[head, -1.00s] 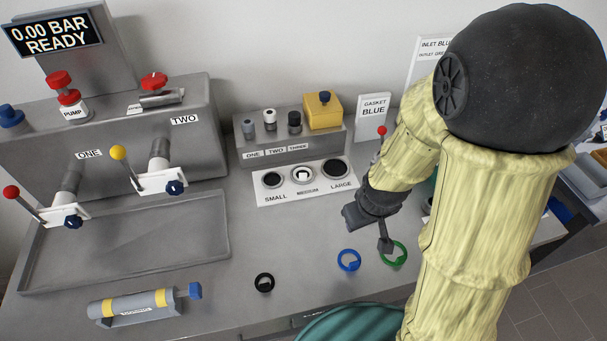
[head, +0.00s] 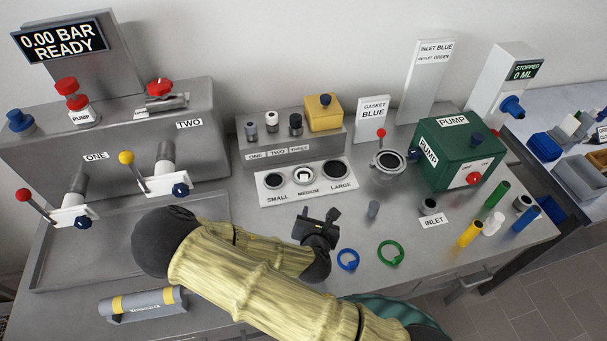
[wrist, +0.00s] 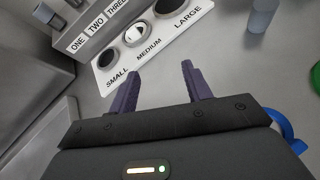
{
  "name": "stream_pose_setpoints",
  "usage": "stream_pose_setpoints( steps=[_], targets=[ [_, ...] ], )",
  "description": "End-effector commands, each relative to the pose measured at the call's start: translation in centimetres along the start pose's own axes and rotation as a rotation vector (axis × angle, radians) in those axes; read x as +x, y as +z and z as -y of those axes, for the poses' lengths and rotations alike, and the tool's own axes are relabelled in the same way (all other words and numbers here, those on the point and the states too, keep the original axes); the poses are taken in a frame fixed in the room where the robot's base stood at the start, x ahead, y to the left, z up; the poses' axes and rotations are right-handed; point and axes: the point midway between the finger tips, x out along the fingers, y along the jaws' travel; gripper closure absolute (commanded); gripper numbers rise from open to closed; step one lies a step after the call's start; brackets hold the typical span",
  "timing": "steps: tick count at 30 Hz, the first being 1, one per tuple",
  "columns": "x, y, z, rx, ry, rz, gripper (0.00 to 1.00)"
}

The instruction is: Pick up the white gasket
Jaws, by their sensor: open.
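The white gasket (head: 303,175) appears as a pale ring with a tab, lying in the middle recess marked MEDIUM on the white gauge plate (head: 270,199). It also shows in the wrist view (wrist: 137,34) near the top. My gripper (head: 320,213) is open and empty, just in front of the plate, to the right of the MEDIUM label. In the wrist view my two fingers (wrist: 160,76) point toward the plate, apart from it and from the gasket, with bare bench between them.
A blue ring (head: 347,260) and a green ring (head: 390,254) lie right of my gripper. A small grey cylinder (head: 373,209) stands near the plate. A grey block (head: 290,150) with knobs stands behind it. A green pump (head: 455,150) is at right.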

Motion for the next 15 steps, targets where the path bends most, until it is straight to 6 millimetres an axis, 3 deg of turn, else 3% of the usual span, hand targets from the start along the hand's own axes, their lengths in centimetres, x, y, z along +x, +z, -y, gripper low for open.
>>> stream_pose_setpoints(
  steps=[3, 6, 15],
  targets=[
    [-0.6, 0.4, -2.0, -0.212, 0.095, 0.067, 0.51],
    [-0.8, 0.4, -2.8, -0.291, 0.131, 0.096, 0.51],
    [-0.7, 0.4, -2.9, -0.301, 0.135, 0.100, 0.51]
  ],
)
